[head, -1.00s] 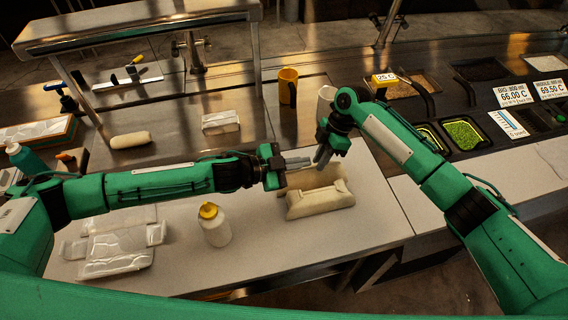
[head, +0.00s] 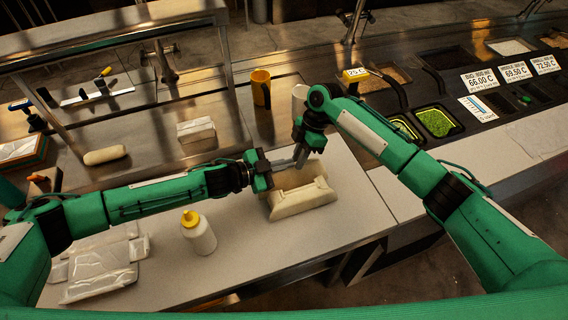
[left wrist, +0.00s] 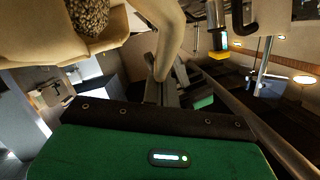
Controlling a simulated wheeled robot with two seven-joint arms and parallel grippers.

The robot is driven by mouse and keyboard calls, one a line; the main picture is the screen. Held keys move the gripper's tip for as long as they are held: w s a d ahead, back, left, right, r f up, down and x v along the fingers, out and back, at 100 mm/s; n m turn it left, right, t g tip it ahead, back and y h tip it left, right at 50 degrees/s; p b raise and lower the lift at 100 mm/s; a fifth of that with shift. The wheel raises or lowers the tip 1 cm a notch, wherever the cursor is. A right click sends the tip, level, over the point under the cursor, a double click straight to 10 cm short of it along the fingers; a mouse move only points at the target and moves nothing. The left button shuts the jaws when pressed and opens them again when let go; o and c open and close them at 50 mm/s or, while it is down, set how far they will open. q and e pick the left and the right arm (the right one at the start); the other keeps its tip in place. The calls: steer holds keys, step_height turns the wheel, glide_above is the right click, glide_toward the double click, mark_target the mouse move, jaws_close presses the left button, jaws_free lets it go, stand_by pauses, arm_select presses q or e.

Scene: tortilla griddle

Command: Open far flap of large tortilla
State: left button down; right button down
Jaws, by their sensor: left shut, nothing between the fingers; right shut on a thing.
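The large tortilla (head: 303,197) lies on the pale counter with its near side folded up like a wall. In the left wrist view the pale tortilla (left wrist: 40,40) fills the upper left, with a dark grainy filling (left wrist: 88,14) in it and a raised flap (left wrist: 168,35). My right gripper (head: 301,156) is at the tortilla's far edge, shut on what appears to be the far flap; the grip itself is partly hidden. My left gripper (head: 291,164) is shut and empty, its fingertips beside the right gripper's fingers. Its fingers show against the flap in the left wrist view (left wrist: 162,85).
A yellow-capped bottle (head: 198,232) stands left of the tortilla. Wrapped flat packs (head: 100,265) lie at the front left. A yellow mug (head: 261,88), a white cup (head: 299,98) and a rolled wrap (head: 105,155) are farther back. Topping bins (head: 438,122) are at right.

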arm_select(q)
steer(key=shift+w+a+f, duration=0.3)
steer(key=shift+w+f, duration=0.05)
steer(key=shift+f, duration=0.15)
arm_select(e)
steer(key=shift+s+f, duration=0.45)
steer(key=shift+f, duration=0.15)
steer(key=c, duration=1.8)
jaws_free()
arm_select(q)
steer(key=shift+s+d+f, duration=0.1)
steer(key=shift+d, duration=0.1)
arm_select(e)
steer(key=o, duration=0.9)
steer(key=shift+d, duration=0.2)
steer(key=shift+w+r, duration=0.15)
arm_select(q)
steer(key=shift+r, duration=0.2)
arm_select(e)
steer(key=shift+w+r, duration=0.1)
steer(key=shift+r, duration=0.05)
